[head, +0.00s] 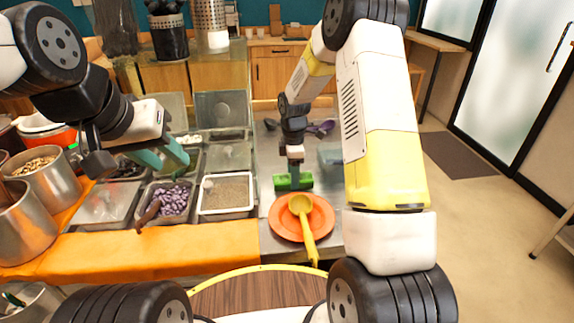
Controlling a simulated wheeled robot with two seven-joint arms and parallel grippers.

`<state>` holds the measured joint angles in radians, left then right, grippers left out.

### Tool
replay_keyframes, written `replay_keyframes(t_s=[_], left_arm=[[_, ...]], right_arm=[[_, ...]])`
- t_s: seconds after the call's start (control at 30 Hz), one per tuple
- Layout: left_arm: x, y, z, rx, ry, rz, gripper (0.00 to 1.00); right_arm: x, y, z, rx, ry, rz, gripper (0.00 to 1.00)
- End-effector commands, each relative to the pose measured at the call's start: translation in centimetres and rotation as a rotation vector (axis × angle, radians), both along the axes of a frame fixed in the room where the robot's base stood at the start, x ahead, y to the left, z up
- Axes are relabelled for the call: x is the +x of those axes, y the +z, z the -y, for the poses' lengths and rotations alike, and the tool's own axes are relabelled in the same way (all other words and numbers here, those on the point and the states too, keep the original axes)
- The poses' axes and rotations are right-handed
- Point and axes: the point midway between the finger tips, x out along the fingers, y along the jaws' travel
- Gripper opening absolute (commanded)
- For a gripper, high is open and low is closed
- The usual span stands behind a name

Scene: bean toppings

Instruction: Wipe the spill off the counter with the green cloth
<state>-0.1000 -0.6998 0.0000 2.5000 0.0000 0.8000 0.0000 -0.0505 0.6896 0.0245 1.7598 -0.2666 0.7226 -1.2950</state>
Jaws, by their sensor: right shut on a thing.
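The green cloth (293,183) is in my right gripper (294,171), low over the steel counter (268,165) behind an orange plate. My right gripper is shut on it. I cannot tell whether the cloth touches the counter. No spill shows clearly; the cloth and my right arm hide part of the counter. My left gripper (166,158), with teal fingers, is over the food pans at the left, away from the cloth. Its fingers look apart, with nothing seen between them.
An orange plate (275,222) with a yellow ladle (304,221) stands at the counter's front. A purple utensil (321,127) lies behind the cloth. Food pans, one with purple beans (172,201), fill the left side. Metal pots (53,185) stand far left.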

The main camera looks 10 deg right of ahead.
Motion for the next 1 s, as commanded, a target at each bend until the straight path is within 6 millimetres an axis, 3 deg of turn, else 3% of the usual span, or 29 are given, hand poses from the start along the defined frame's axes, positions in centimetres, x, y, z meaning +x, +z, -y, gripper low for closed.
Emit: replay_keyframes(t_s=[0.43, 0.83, 1.0], left_arm=[[0.0, 0.0, 0.0, 0.0, 0.0, 0.0, 0.36], [0.0, 0.0, 0.0, 0.0, 0.0, 0.0, 0.36], [0.0, 0.0, 0.0, 0.0, 0.0, 0.0, 0.36]], right_arm=[[3.1, -0.1, 0.1, 0.0, -0.002, 0.001, 0.26], [3.3, -0.1, 0.1, 0.0, -0.001, 0.001, 0.26], [3.4, 1.2, 0.1, 0.001, -0.001, 0.004, 0.26]])
